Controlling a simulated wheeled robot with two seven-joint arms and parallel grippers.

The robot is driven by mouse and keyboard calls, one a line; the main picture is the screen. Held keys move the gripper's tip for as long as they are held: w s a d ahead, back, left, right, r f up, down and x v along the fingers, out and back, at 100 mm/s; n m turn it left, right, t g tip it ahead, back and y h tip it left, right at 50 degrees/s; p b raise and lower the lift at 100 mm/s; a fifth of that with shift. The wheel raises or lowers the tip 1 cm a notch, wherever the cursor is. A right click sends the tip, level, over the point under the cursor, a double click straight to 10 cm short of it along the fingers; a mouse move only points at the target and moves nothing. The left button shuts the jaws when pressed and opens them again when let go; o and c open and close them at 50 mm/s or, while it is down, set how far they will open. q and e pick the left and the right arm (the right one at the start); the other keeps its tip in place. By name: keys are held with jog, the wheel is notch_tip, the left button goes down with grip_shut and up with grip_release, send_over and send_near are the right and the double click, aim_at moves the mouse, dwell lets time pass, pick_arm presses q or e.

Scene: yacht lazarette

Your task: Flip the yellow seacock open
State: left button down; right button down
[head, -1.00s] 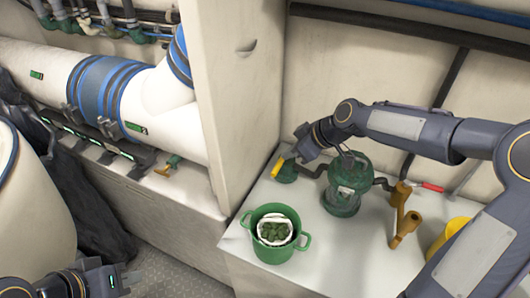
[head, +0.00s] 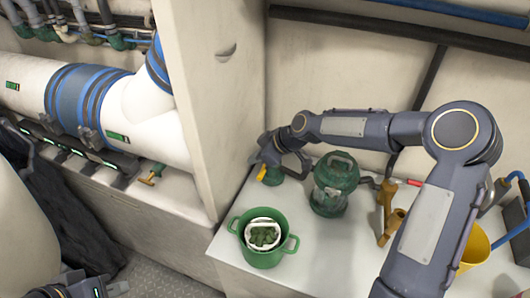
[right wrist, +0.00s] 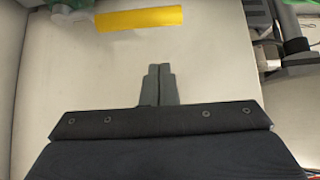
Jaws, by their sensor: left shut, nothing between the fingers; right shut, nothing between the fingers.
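The yellow seacock handle (head: 271,176) is at the back left of the white bench top, partly hidden behind my right gripper (head: 263,166). In the right wrist view the handle (right wrist: 138,19) is a yellow bar lying across the top of the picture, with green parts at its left. My right gripper's fingers (right wrist: 158,68) are shut and empty, with a gap between their tips and the bar in that picture. My left gripper (head: 98,292) is at the bottom left edge of the head view, shut, mostly cut off and far from the seacock.
A green lantern (head: 335,183) stands right of the seacock. A green pot (head: 262,253) with a white-rimmed container inside is in front. A tall cream partition (head: 212,90) rises at the left.

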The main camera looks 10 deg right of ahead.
jog(key=f, duration=0.2)
jog(key=d+f+p, duration=0.1)
jog(key=shift+s+f, duration=0.3)
jog(key=shift+f, duration=0.1)
